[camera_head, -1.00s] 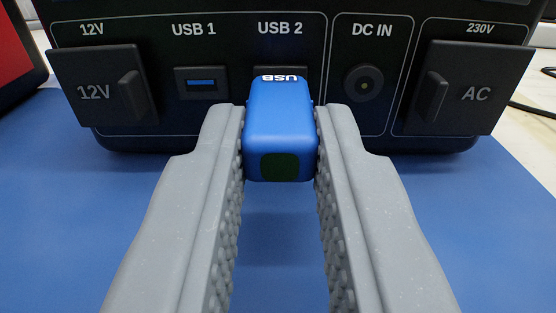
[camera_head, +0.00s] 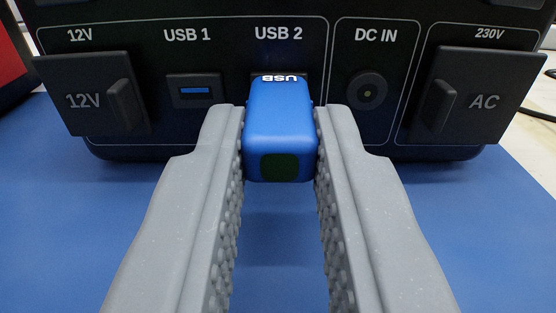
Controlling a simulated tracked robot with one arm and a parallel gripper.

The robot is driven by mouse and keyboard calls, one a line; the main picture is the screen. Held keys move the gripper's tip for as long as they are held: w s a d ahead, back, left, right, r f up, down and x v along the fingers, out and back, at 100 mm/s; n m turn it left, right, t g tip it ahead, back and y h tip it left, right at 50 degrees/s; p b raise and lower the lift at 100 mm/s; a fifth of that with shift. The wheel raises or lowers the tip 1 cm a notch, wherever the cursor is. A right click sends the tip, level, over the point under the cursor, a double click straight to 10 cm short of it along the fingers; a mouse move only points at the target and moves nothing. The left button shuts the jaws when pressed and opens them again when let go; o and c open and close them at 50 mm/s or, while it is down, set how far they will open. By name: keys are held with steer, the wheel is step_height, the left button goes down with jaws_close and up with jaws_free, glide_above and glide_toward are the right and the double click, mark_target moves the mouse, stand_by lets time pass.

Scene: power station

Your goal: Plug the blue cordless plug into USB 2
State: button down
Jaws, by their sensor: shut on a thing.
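My gripper (camera_head: 279,140) is shut on the blue plug (camera_head: 279,130), one grey finger on each side of it. The plug has "USB" printed upside down on its top and a dark green square on its near face. It is in front of the USB 2 socket (camera_head: 280,74), below the "USB 2" label, and covers most of it. The plug's far end is hidden, so I cannot tell whether it touches or enters the socket. The socket is on the dark front of the power station (camera_head: 230,140).
The USB 1 socket (camera_head: 195,91), with a blue insert, is to the left. The round DC IN socket (camera_head: 368,91) is to the right. A 12V cover (camera_head: 90,98) and an AC cover (camera_head: 482,98) stick out at the sides. The blue mat (camera_head: 60,230) is clear.

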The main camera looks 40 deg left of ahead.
steer(key=c, duration=1.3)
jaws_free()
steer(key=shift+o, duration=0.2)
steer(key=p+v, duration=0.1)
steer(key=v, duration=1.2)
steer(key=shift+s+d+p, duration=0.2)
steer(key=shift+s+p, duration=0.15)
